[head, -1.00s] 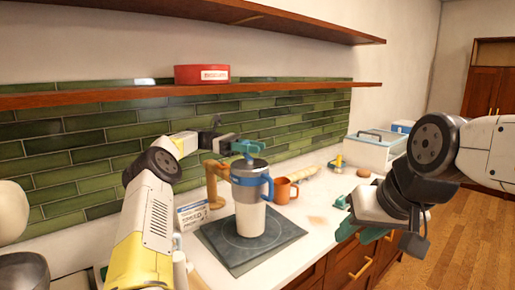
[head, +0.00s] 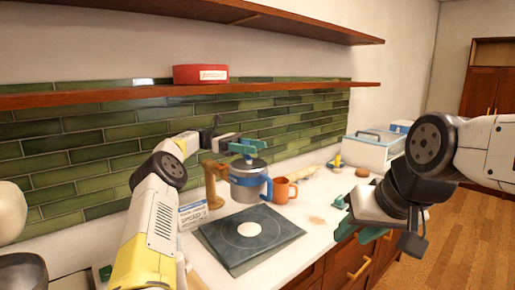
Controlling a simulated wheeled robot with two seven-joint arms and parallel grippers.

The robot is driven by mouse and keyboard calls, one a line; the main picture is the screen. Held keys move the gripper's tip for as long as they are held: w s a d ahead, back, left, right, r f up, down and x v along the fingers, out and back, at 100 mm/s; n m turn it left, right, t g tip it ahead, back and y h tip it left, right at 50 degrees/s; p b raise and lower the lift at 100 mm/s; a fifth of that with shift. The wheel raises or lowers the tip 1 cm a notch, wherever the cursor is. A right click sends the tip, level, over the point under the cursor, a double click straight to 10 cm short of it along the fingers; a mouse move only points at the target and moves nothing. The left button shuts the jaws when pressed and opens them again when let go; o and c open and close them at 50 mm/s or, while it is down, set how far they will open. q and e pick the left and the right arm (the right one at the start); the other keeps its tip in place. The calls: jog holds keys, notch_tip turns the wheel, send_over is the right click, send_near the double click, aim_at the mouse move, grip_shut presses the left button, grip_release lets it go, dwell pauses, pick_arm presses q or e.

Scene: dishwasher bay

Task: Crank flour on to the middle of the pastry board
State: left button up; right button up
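The pastry board (head: 223,240) is a dark square slab on the white counter. A round white flour patch (head: 248,230) lies near its middle. Above the board's back part is a grey metal sifter (head: 246,188) with a blue handle, beside a wooden stand (head: 212,184); whether the stand carries it is unclear. My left gripper (head: 246,148), with teal fingers, is at the sifter's top. The crank and the grip on it are too small to make out. My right gripper (head: 357,220) is open and empty at the counter's front edge, right of the board.
An orange mug (head: 284,191) stands right of the sifter. A printed white packet (head: 192,214) stands left of the board. A pale blue-white box (head: 373,151) is at the far right end. A red tin (head: 201,74) sits on the lower shelf (head: 290,85).

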pick_arm(q)
jog(key=shift+r, duration=0.1)
notch_tip(320, 180, up, 4)
jog(key=shift+f, duration=0.25)
jog(key=s+d+r, duration=0.1)
jog(key=s+d, duration=0.1)
jog(key=s, duration=1.4)
jog(key=shift+w+r, duration=0.1)
jog(key=shift+r, duration=0.05)
